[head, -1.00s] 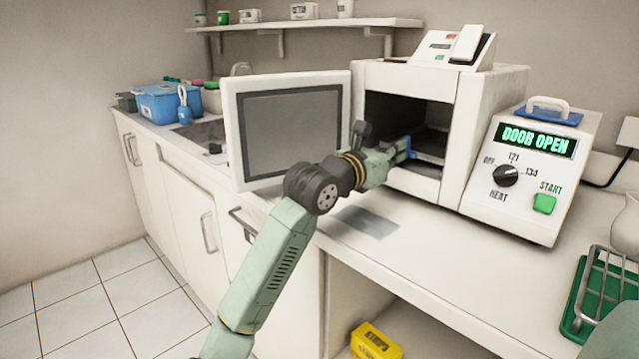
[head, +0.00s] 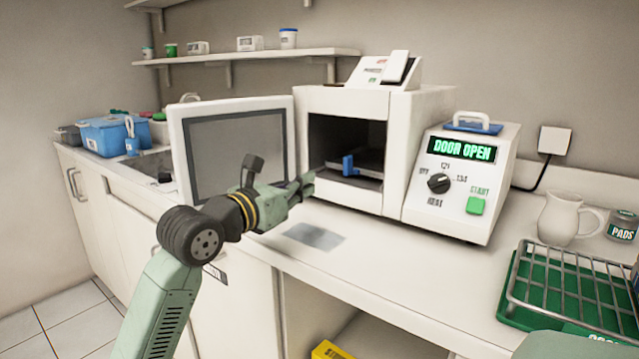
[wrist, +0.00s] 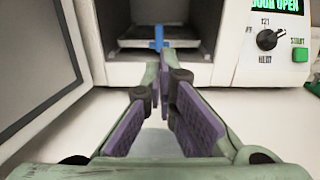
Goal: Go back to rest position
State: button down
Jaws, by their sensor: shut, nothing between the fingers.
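My gripper (head: 309,184) is just outside the open chamber of the white autoclave (head: 424,105), in front of its opening and above the counter. In the wrist view my gripper (wrist: 166,75) has its fingers together with nothing between them. A tray with a blue handle (head: 348,165) lies inside the chamber, apart from the fingers. The blue handle also shows in the wrist view (wrist: 158,38), beyond the fingertips. The autoclave's door (head: 236,150) stands open to the left, behind my wrist in the head view. The display (head: 462,149) reads DOOR OPEN.
A grey patch (head: 314,237) lies on the counter below my gripper. A green tray with a wire rack (head: 570,290) and a white jug (head: 567,220) stand at the right. A blue bin (head: 103,138) stands far left. The counter front between is clear.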

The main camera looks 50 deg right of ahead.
jog(key=shift+a, duration=0.85)
